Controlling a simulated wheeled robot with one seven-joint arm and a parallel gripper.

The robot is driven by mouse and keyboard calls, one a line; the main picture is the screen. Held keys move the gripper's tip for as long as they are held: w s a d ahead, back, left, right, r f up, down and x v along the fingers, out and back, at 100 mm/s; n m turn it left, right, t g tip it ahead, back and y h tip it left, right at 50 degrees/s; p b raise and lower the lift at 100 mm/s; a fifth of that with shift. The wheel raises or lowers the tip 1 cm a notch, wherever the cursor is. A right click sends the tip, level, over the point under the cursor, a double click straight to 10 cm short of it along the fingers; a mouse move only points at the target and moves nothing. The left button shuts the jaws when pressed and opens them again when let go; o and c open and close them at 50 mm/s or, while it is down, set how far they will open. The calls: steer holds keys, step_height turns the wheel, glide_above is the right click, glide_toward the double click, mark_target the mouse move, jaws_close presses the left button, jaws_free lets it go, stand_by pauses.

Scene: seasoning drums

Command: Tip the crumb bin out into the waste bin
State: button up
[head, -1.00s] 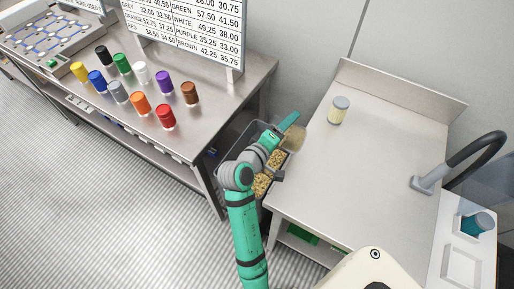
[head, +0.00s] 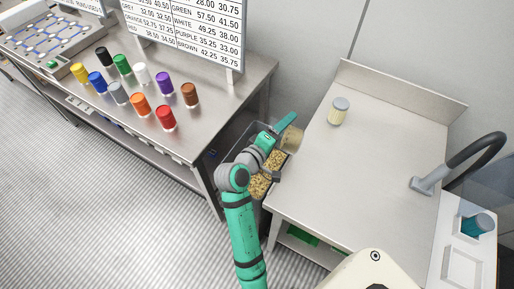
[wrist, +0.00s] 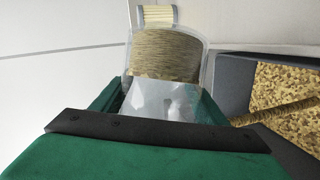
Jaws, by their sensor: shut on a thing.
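My gripper (head: 284,128) is shut on a small clear bin, the crumb bin (head: 293,139), and holds it above the gap between the two benches. In the wrist view the crumb bin (wrist: 165,55) sits between the green jaws (wrist: 160,100). Tan crumbs show in its far part, and its near part looks clear. It looks tilted, but I cannot tell how far. The dark grey waste bin (wrist: 233,75) stands below and to the right in the wrist view, with brown crumbs (wrist: 290,85) inside. In the head view my arm hides part of it.
The right steel bench (head: 350,170) carries a pale lidded jar (head: 339,111) and a grey curved fixture (head: 428,184). The right bench's middle is clear.

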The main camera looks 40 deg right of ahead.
steer(key=shift+w+a+f+n+b, duration=0.15)
steer(key=shift+w+a+n+b, duration=0.15)
steer(key=shift+w+n+b, duration=0.15)
stand_by(0.7)
steer(key=shift+s+d, duration=0.1)
steer(key=shift+s, duration=0.05)
steer(key=shift+f, duration=0.1)
stand_by(0.3)
steer(key=shift+w+f+n+h+b, duration=0.1)
steer(key=shift+w+n+h+b, duration=0.2)
steer(key=shift+h+b, duration=0.1)
steer(key=shift+a, duration=0.2)
